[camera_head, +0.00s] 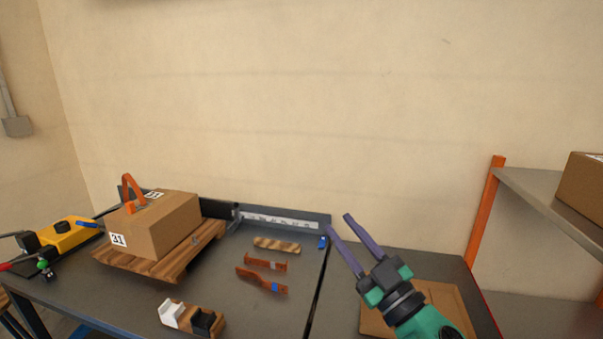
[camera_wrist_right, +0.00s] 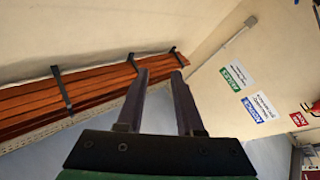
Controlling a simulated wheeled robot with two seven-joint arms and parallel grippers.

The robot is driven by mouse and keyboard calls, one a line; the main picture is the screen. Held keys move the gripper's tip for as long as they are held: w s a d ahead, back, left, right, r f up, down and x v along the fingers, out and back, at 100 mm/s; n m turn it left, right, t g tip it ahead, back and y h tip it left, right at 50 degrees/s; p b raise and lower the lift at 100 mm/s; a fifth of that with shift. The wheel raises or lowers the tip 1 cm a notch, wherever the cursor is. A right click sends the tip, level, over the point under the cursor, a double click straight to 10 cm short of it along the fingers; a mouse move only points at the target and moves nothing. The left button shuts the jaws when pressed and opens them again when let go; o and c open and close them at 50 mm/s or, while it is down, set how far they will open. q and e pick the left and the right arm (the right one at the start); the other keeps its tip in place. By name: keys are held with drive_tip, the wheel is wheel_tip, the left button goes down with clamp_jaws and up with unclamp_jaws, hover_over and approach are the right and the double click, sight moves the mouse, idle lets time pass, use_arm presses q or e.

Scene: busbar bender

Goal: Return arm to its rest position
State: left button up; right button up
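My right gripper (camera_head: 339,225) is raised above the right part of the workbench in the head view. Its two long purple-grey fingers are spread apart with nothing between them. The right wrist view shows the same fingers (camera_wrist_right: 160,78) apart and empty, pointing toward a wall. My left gripper is not in view.
A cardboard box (camera_head: 167,226) sits on a wooden pallet (camera_head: 150,262) on the dark bench (camera_head: 225,283). Copper-coloured bars (camera_head: 262,286) lie mid-bench. A board (camera_head: 440,300) lies under my right arm. A shelf (camera_head: 540,190) with an orange post (camera_head: 484,215) stands right.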

drive_tip(key=d+f+m+h, duration=1)
drive_tip(key=d+f+h, duration=0.1)
drive_tip(key=d+h, duration=0.1)
drive_tip(key=s+d+f+g, duration=0.1)
drive_tip(key=s+f+g, duration=0.2)
drive_tip(key=f, duration=0.3)
drive_tip(key=s+d+f+g+h, duration=0.1)
drive_tip(key=s+d+f+g, duration=0.1)
drive_tip(key=s+f+g, duration=0.2)
drive_tip(key=s+d+f+m+g+h, duration=0.1)
drive_tip(key=s+d+f+g, duration=0.1)
drive_tip(key=f, duration=0.6)
drive_tip(key=shift+s+f+g, duration=0.4)
drive_tip(key=shift+s+g, duration=0.4)
drive_tip(key=shift+s, duration=0.05)
drive_tip(key=s+a+f+n+g+y, duration=0.15)
drive_tip(key=s+f+g, duration=0.3)
drive_tip(key=s, duration=0.45)
drive_tip(key=s+f+g, duration=0.1)
drive_tip(key=s+f, duration=0.1)
drive_tip(key=f, duration=1.1)
drive_tip(key=s+f+g, duration=0.1)
drive_tip(key=s+f, duration=0.2)
drive_tip(key=f, duration=1.1)
drive_tip(key=s+d+f, duration=0.2)
drive_tip(key=s+f, duration=0.9)
drive_tip(key=s, duration=0.4)
drive_tip(key=shift+d+f+g, duration=0.35)
drive_tip(key=shift+f, duration=0.05)
